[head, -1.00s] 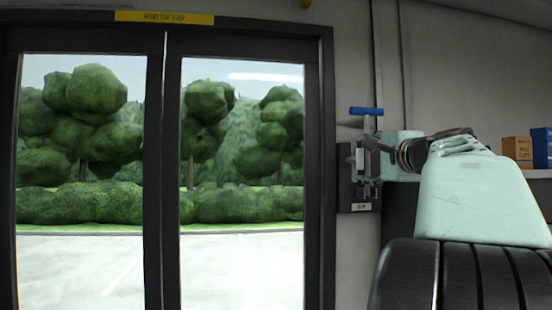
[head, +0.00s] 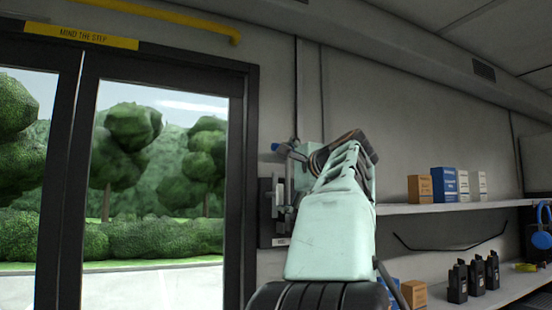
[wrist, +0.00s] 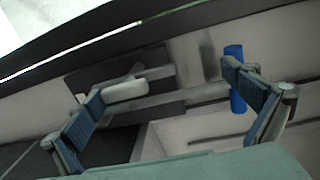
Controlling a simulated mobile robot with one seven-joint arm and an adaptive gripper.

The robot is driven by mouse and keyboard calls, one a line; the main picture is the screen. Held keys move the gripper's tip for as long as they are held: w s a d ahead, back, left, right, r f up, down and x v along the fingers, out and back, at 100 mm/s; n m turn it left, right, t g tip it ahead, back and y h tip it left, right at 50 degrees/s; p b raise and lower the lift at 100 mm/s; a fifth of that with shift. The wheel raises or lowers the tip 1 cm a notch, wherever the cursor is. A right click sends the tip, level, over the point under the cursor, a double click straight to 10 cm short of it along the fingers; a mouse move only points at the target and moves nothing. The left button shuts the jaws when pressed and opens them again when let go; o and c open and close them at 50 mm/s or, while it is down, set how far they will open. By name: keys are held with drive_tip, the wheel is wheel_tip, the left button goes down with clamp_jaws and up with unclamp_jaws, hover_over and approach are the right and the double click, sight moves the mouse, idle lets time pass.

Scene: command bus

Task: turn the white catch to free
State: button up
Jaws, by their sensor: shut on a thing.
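In the wrist view the white catch (wrist: 126,91) is a pale rounded lever on a dark plate. It lies between the two blue-padded fingers of my gripper (wrist: 163,82), close against the left fingertip. My gripper is shut on the catch with its fingers well apart; the right finger's contact is unclear. A blue-ended handle (wrist: 237,78) on grey bars stands beside the right fingertip. In the head view my gripper (head: 298,160) is at the wall plate (head: 267,212) right of the door, and my arm hides the catch.
The glazed door (head: 160,180) with its dark frame is on the left. A yellow rail (head: 165,18) runs above it. A shelf (head: 430,208) with boxes is at the right; several black radios (head: 475,278) stand below it.

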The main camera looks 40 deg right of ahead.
wheel_tip(320, 180, up, 7)
drive_tip(key=s+t+h, duration=0.1)
drive_tip(key=s, duration=0.1)
drive_tip(key=shift+a+f, duration=0.15)
drive_tip(key=shift+a, duration=0.3)
drive_tip(key=shift+g+y, duration=0.3)
drive_tip(key=shift+g, duration=0.3)
drive_tip(key=f, duration=0.3)
drive_tip(key=w+d+f, duration=0.1)
drive_tip(key=f, duration=0.1)
drive_tip(key=shift+w+f, duration=0.1)
drive_tip(key=shift+f, duration=0.05)
drive_tip(key=shift+c, duration=0.4)
drive_tip(key=shift+s+a, duration=0.15)
drive_tip(key=shift+s, duration=0.15)
drive_tip(key=shift+c, duration=0.7)
drive_tip(key=shift+s+a+f+b, duration=0.15)
drive_tip(key=shift+s+b, duration=0.15)
drive_tip(key=shift+s, duration=0.2)
drive_tip(key=c, duration=0.3)
drive_tip(key=shift+s, duration=0.55)
drive_tip(key=shift+c, duration=0.6)
drive_tip(key=f+b+v, duration=0.1)
drive_tip(key=v, duration=0.9)
drive_tip(key=shift+a+f, duration=0.25)
drive_tip(key=shift+f, duration=0.1)
